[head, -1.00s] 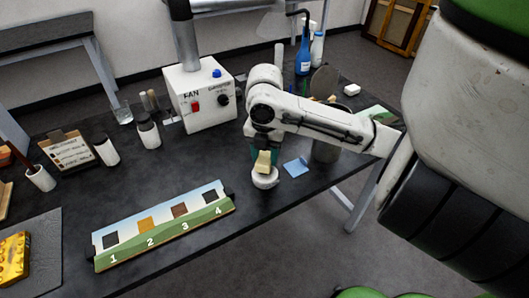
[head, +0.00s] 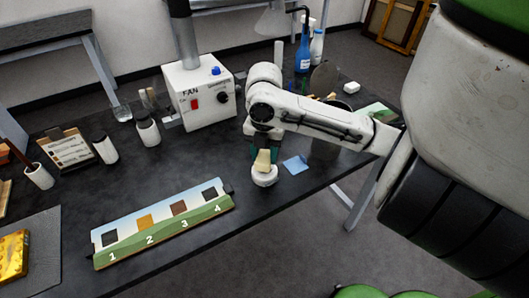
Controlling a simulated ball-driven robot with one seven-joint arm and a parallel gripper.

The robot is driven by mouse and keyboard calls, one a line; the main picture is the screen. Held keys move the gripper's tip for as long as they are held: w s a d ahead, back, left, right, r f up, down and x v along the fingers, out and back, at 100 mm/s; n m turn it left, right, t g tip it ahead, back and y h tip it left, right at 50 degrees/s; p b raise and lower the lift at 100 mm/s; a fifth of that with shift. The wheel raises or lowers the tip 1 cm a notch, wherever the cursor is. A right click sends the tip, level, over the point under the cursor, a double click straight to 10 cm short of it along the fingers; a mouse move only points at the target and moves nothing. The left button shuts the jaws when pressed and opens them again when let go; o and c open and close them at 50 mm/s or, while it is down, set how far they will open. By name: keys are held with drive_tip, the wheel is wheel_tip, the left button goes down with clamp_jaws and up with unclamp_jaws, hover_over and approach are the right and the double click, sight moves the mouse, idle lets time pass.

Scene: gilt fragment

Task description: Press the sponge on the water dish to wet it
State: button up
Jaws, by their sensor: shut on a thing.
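The sponge (head: 262,160) is a small pale yellow block, upright below my gripper (head: 262,152). My gripper points down and is shut on the sponge; its fingers are partly hidden. The water dish (head: 265,178) is a small round white dish on the black table, directly below the sponge. The sponge's lower end overlaps the dish in the picture; I cannot tell whether it touches the water inside.
A blue cloth or paper (head: 296,165) lies right of the dish. The numbered painted board (head: 165,226) lies to the left. A white fan box (head: 201,93) stands behind. The table's front edge is close to the dish.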

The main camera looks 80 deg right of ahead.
sight(264, 156)
drive_tip(key=shift+f+b, duration=0.85)
idle(1.8)
drive_tip(key=shift+r, duration=0.15)
drive_tip(key=shift+r+p, duration=2.7)
drive_tip(key=shift+r, duration=0.75)
